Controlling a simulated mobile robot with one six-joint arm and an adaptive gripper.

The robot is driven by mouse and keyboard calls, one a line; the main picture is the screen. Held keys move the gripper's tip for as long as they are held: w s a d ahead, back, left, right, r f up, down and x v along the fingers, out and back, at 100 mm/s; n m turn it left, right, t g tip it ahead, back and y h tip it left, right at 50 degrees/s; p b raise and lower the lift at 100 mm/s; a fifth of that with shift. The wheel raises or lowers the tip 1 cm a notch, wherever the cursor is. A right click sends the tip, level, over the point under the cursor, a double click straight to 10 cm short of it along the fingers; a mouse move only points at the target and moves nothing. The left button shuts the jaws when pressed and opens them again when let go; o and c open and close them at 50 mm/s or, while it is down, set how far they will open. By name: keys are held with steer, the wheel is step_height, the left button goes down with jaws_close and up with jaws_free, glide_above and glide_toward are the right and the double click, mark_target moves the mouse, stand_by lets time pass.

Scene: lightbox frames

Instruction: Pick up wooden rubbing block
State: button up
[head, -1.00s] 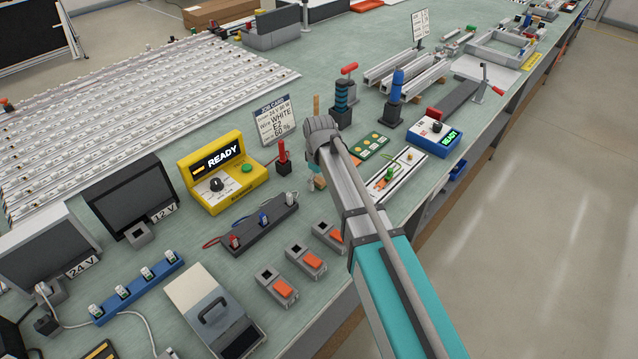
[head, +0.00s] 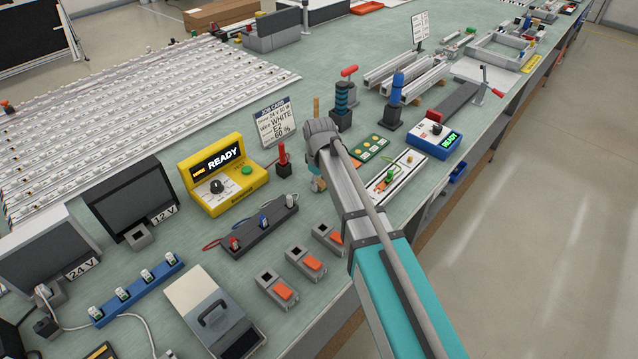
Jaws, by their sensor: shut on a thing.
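My arm reaches over the bench from the lower right, and its grey wrist points down. My gripper (head: 317,183) is below the wrist and mostly hidden by my own arm; only a small part of the fingers shows at the arm's left edge. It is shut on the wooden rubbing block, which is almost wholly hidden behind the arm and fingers. How the block sits between the fingers cannot be seen.
A tan upright piece (head: 316,105) stands just behind the wrist. Near the gripper are a red-handled tool (head: 283,160), a green card (head: 371,147), a white tray (head: 408,172) and a dark connector block (head: 258,230). Orange-switched grey boxes (head: 306,263) stand in front.

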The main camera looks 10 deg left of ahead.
mark_target(320, 181)
steer(key=shift+r, duration=0.15)
step_height(320, 181, up, 3)
steer(key=p, duration=0.3)
steer(key=s+r+p, duration=0.9)
steer(key=s+p, duration=0.1)
steer(key=s, duration=0.4)
steer(key=shift+r, duration=0.35)
